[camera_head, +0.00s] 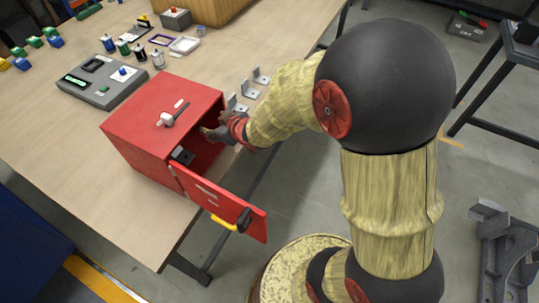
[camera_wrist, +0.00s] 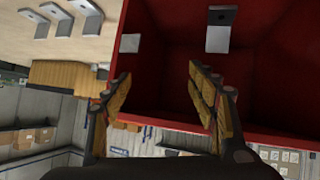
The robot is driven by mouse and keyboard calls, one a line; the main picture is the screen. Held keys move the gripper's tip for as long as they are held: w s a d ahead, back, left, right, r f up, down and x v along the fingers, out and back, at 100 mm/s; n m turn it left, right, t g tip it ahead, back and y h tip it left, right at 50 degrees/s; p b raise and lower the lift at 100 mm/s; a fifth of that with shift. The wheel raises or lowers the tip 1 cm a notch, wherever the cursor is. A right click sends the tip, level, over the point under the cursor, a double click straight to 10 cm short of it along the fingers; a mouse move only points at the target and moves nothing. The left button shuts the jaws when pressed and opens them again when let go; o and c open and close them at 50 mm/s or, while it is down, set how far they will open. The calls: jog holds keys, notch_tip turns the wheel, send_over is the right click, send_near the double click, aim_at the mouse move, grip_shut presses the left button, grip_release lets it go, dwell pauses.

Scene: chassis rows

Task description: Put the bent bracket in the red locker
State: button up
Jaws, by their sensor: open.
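The red locker (camera_head: 165,120) stands on the table with its door (camera_head: 220,200) swung open toward the front. A grey bent bracket (camera_head: 182,155) lies inside, near the opening; it also shows in the wrist view (camera_wrist: 220,28), with a hole in its plate. Several more bent brackets (camera_head: 250,90) stand on the table beside the locker and show at the upper left of the wrist view (camera_wrist: 55,12). My gripper (camera_wrist: 159,72) is open at the locker's mouth, with nothing between its fingers. The bracket inside is apart from the fingers. In the head view my gripper (camera_head: 217,133) is partly hidden.
The door, with its yellow and black handle (camera_head: 230,220), juts out below my forearm. A grey control box (camera_head: 103,80), several small cans (camera_head: 140,52) and a white tray (camera_head: 184,45) stand farther back.

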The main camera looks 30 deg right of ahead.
jog(key=s+d+r+m+g+h, duration=0.2)
jog(key=s+d+r+m+h, duration=0.3)
jog(key=s+r, duration=0.75)
jog(key=s+r+g+y, duration=0.2)
jog(key=s+r+g, duration=0.1)
jog(key=s, duration=1.4)
jog(key=shift+s+a+r, duration=0.15)
jog(key=shift+a, duration=0.3)
jog(key=shift+c, duration=0.4)
